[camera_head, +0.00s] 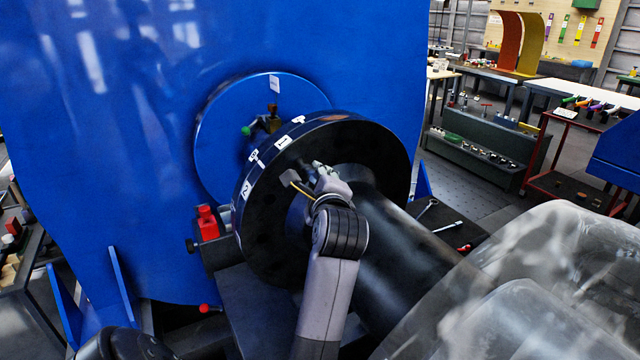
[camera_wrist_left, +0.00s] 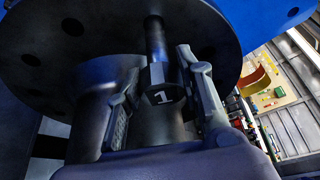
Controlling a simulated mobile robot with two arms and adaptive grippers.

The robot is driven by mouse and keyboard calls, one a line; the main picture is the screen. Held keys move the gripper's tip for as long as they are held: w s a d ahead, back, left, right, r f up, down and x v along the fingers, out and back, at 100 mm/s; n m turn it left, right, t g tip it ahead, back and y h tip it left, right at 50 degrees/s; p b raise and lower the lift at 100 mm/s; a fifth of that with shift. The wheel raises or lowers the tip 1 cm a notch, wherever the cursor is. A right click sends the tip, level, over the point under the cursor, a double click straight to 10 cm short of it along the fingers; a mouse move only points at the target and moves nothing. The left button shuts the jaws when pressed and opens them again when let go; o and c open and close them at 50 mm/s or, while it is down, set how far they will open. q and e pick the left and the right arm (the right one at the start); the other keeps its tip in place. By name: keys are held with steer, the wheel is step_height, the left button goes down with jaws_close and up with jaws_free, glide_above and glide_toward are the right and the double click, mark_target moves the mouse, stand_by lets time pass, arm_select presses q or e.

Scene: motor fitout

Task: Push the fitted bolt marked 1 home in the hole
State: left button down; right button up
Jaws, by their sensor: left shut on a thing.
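The bolt marked 1 (camera_wrist_left: 160,95) shows in the left wrist view, its hex head between my left fingers. Its dark shank runs up to the underside of the black flange (camera_wrist_left: 110,30), and a length of shank is visible between head and flange. My left gripper (camera_wrist_left: 163,100) is shut on the bolt at its head. In the head view my left gripper (camera_head: 312,178) is at the near face of the black flange (camera_head: 270,230), below the label 1 (camera_head: 284,141) on its rim. The bolt is hard to make out there. My right gripper is not in view.
The thick black shaft (camera_head: 400,265) runs from the flange towards the lower right, close to my left arm. A blue disc (camera_head: 225,140) on a large blue housing (camera_head: 100,120) stands behind the flange. A red block (camera_head: 207,223) is left of it. Wrenches (camera_head: 447,227) lie to the right.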

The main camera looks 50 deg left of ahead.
mark_target(303, 168)
arm_select(q)
steer(key=shift+w+a+r, duration=0.1)
steer(key=shift+w+a, duration=0.2)
steer(key=shift+a, duration=0.85)
steer(key=shift+w+a+r, duration=0.1)
steer(key=shift+w+a, duration=0.25)
steer(key=shift+a, duration=0.8)
steer(key=shift+w+a, duration=0.3)
steer(key=shift+a, duration=0.85)
steer(key=c, duration=1.1)
jaws_free()
steer(key=shift+o, duration=0.3)
steer(key=shift+f, duration=0.1)
